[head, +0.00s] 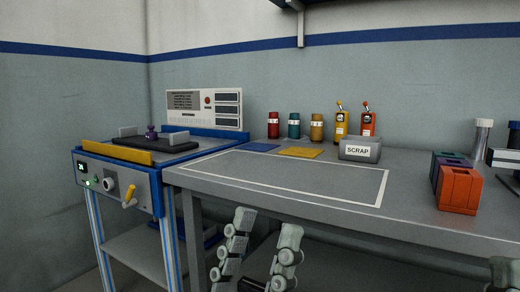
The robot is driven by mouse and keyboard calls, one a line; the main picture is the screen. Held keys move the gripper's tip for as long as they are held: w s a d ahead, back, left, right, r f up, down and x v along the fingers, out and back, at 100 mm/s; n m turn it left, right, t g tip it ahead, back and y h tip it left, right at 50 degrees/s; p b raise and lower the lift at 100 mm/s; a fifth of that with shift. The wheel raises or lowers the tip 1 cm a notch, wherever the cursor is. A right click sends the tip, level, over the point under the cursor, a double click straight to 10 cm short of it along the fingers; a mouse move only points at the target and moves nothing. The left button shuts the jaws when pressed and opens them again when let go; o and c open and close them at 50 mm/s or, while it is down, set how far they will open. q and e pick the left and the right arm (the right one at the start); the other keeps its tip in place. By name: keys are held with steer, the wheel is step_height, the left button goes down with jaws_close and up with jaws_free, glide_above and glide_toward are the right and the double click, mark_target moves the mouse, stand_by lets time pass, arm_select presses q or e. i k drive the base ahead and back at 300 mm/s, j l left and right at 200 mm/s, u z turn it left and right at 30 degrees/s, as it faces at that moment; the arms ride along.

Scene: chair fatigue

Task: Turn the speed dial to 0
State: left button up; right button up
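The machine (150,190) with the blue frame stands at the left. Its front panel carries a round grey knob (109,183), which looks like the speed dial; its marks are too small to read. My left gripper (268,222) is at the bottom middle, in front of the bench and well right of the dial. Its two fingers point up and stand apart with nothing between them. A small part of my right gripper (505,273) shows at the bottom right edge; most of it is cut off.
A yellow handle (130,195) sticks out right of the knob, and a small green display (81,167) is left of it. The grey bench (290,185) holds a SCRAP box (360,149), bottles and coloured bins (459,190). The floor before the machine is out of view.

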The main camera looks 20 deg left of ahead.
mark_target(108, 184)
steer(key=u, duration=1.7)
steer(key=i+j+z, duration=0.1)
steer(key=i, duration=0.45)
steer(key=i+j, duration=0.25)
steer(key=i, duration=0.3)
steer(key=z, duration=0.05)
